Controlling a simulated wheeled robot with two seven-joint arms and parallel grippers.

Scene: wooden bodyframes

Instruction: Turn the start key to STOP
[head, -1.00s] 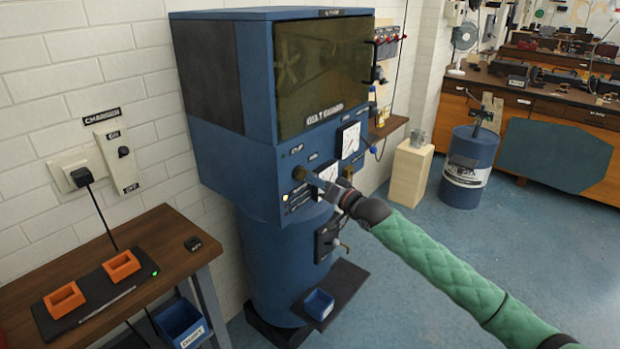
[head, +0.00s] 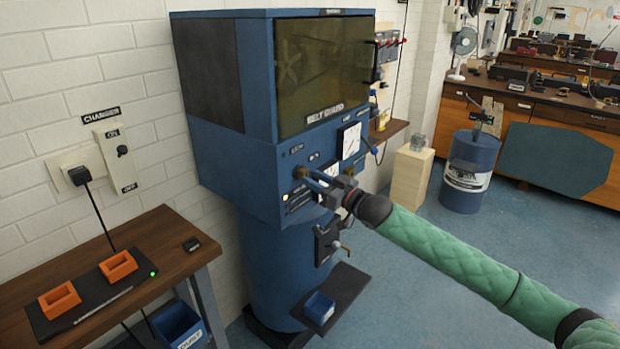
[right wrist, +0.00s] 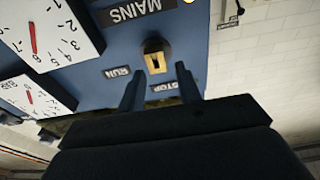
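The start key (right wrist: 156,62) is a brass-coloured piece in a round dark lock on the blue machine's panel; it also shows in the head view (head: 299,172). A STOP label (right wrist: 164,86) and a RUN label (right wrist: 117,72) sit by it, upside down in the right wrist view. My right gripper (right wrist: 159,77) is open, its two dark fingers pointing at the panel with the key between and just beyond their tips. In the head view the right gripper (head: 312,179) is right in front of the key. I cannot tell any contact. My left gripper is not in view.
The blue machine (head: 235,160) carries a MAINS label (right wrist: 135,10), white dials (right wrist: 40,35) and a tinted belt guard (head: 325,75). A wooden table (head: 150,240) with orange trays stands at the left.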

